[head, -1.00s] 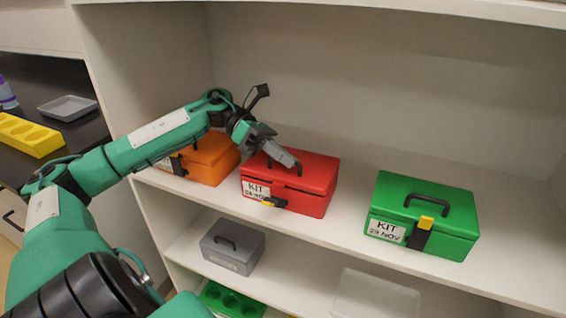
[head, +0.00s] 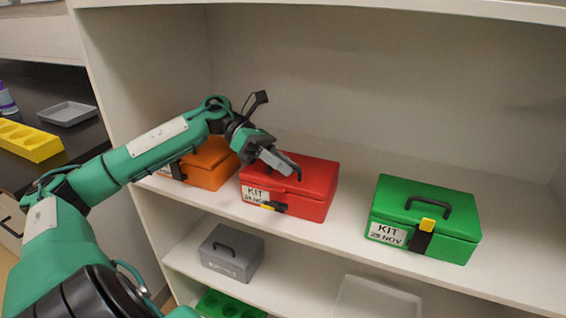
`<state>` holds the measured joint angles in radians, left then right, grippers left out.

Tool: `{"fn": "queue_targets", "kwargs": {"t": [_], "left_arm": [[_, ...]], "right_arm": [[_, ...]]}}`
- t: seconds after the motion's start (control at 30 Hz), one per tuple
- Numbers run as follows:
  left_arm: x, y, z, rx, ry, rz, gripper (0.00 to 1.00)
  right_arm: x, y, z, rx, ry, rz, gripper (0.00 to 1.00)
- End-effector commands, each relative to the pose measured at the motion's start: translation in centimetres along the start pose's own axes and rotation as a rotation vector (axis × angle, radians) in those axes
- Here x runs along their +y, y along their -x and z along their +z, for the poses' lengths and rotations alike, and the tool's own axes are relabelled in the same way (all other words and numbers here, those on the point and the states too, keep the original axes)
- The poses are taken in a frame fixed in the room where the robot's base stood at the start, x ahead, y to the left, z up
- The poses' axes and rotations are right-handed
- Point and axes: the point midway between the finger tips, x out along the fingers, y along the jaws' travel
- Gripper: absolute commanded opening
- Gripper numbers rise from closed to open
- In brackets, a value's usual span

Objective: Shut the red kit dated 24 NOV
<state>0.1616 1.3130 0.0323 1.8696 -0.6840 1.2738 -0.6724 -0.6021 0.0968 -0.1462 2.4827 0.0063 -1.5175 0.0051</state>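The red kit (head: 313,197) sits on the upper shelf between an orange kit and a green kit. Its label reads KIT and what looks like 24 NOV. Its lid looks down on the body, with a thin dark seam along the front. Its black and yellow latch (head: 273,206) sticks out from the front instead of lying flat. My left gripper (head: 284,165) is over the left part of the red lid, by the handle, and hides part of it. I cannot tell whether it touches the lid or how far its fingers are apart. My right gripper is out of view.
The green kit (head: 461,219), labelled KIT 29 NOV, stands to the right with its latch down. The orange kit (head: 208,170) is behind my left arm. A grey box (head: 228,260) and a pale tray (head: 375,301) are on the lower shelf. Free shelf lies between the red and green kits.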

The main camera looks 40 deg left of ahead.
Motion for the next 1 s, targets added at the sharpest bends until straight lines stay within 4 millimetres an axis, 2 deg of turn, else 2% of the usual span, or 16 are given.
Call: {"fn": "queue_targets", "kwargs": {"t": [0.23, 0.37, 0.47, 0.8, 1.0], "left_arm": [[0.0, 0.2, 0.1, -0.002, 0.000, 0.002, 0.31], [0.1, 1.3, 0.0, -0.002, 0.002, 0.004, 0.31], [0.1, 2.8, -0.1, -0.002, 0.002, 0.005, 0.31], [0.1, 10.4, 0.1, -0.004, 0.000, 0.003, 0.31], [0.0, 13.1, 0.1, -0.002, 0.000, 0.002, 0.31]], "right_arm": [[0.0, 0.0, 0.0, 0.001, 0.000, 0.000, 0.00], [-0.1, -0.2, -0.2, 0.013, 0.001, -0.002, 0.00], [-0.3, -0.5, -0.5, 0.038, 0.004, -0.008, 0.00], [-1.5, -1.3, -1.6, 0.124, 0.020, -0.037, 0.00], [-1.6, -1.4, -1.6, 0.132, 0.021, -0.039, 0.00]]}}
